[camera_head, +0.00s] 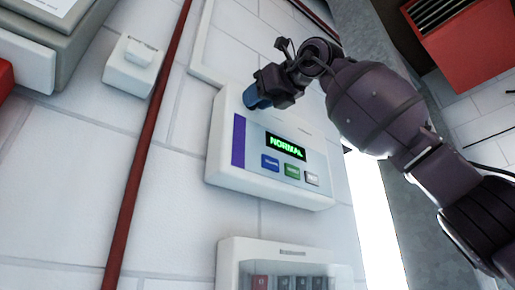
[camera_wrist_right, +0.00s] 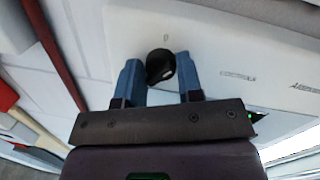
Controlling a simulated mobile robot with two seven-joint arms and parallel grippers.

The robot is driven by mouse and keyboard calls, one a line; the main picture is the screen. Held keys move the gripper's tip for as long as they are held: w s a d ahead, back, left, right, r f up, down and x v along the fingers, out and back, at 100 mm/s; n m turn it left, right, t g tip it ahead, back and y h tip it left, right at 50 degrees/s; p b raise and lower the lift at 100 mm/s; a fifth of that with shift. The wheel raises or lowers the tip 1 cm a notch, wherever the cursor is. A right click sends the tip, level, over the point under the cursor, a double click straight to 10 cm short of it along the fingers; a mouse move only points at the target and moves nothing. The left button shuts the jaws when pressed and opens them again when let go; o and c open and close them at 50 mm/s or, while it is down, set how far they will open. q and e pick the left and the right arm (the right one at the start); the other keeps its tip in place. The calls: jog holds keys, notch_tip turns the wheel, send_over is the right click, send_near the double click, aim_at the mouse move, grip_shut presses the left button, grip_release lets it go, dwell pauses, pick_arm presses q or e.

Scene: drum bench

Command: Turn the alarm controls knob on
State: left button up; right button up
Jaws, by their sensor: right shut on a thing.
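The alarm control panel (camera_head: 222,165) is a white wall box with a purple strip, a lit green display reading "NORMAL" and blue, green and pale buttons. My right gripper (camera_head: 256,98) is at the panel's upper left. In the right wrist view the black round knob (camera_wrist_right: 160,66) sits on the panel's white face. In the head view the gripper hides the knob. My left gripper is in neither view.
A second white box (camera_head: 232,250) with several switches is below the panel. A dark red pipe (camera_head: 141,150) runs down the wall on the left, with a small white box (camera_head: 125,76) beside it. A red vented unit (camera_head: 465,45) is at upper right.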

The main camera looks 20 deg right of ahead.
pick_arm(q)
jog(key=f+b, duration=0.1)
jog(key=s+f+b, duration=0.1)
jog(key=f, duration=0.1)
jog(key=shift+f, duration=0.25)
pick_arm(e)
jog(key=m, duration=0.5)
jog(key=m+t+h, duration=0.1)
jog(key=m, duration=0.5)
jog(key=shift+f+h, duration=0.1)
jog(key=shift+h, duration=0.2)
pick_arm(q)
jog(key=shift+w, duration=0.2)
pick_arm(e)
jog(key=o, duration=0.8)
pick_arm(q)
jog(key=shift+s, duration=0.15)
pick_arm(e)
jog(key=shift+o, duration=0.6)
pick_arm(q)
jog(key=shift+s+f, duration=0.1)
